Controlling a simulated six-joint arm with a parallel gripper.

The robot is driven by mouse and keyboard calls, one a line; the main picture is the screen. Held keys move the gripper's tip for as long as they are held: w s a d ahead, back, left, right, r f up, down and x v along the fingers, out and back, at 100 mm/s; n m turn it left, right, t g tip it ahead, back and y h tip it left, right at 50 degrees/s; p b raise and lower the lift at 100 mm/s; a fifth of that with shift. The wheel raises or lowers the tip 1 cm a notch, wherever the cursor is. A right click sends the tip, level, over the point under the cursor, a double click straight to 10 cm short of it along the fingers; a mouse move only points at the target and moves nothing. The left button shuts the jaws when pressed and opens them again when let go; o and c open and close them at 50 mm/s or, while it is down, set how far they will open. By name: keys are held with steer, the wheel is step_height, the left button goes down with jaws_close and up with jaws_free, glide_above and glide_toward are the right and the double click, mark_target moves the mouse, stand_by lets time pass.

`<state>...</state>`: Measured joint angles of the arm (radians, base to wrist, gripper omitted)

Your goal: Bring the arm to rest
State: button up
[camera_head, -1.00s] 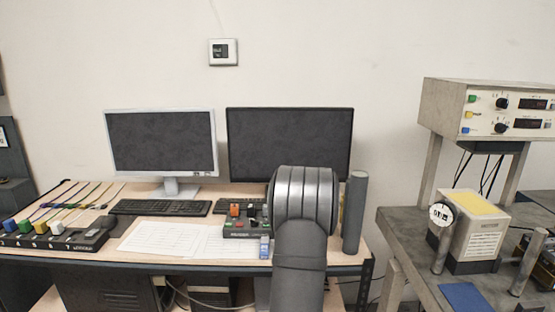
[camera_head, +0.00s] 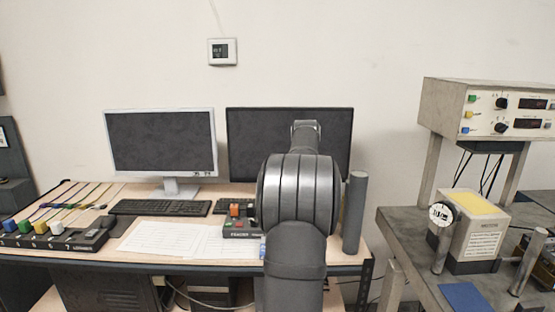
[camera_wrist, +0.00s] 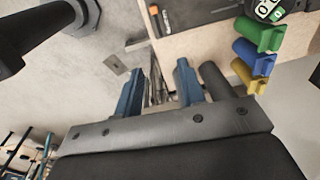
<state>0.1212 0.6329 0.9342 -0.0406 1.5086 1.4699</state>
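My arm stands in front of the desk (camera_head: 195,262) in the head view, raised over its right part, with a forearm link showing against the dark right monitor (camera_head: 245,145). My gripper (camera_wrist: 158,78) shows in the wrist view with its two blue fingers apart and nothing seen held between them. In the head view my gripper is hidden behind my arm.
A small control box (camera_head: 238,229) sits just left of my arm, and a grey post (camera_head: 354,215) stands just right. A bench (camera_head: 410,240) carries a white box (camera_head: 480,238). Green (camera_wrist: 257,34), blue (camera_wrist: 250,55) and yellow (camera_wrist: 245,75) handles lie beyond my gripper.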

steer(key=s+a+f+t+h, duration=0.1)
steer(key=s+a+t, duration=0.1)
steer(key=s, duration=0.3)
steer(key=shift+a+f+t+h, duration=0.3)
steer(key=shift+a+t+h, duration=0.1)
steer(key=shift+t, duration=0.3)
steer(key=shift+o, duration=0.2)
steer(key=shift+s, duration=0.1)
steer(key=o, duration=0.3)
steer(key=shift+a, duration=0.15)
steer(key=o, duration=0.8)
steer(key=a, duration=0.1)
steer(key=a+r, duration=0.1)
steer(key=a, duration=0.1)
steer(key=shift+s+r, duration=0.1)
steer(key=shift+s, duration=0.1)
steer(key=shift+o, duration=1.3)
steer(key=shift+a, duration=0.3)
steer(key=x, duration=0.9)
steer(key=shift+d+f, duration=0.15)
steer(key=shift+f, duration=0.2)
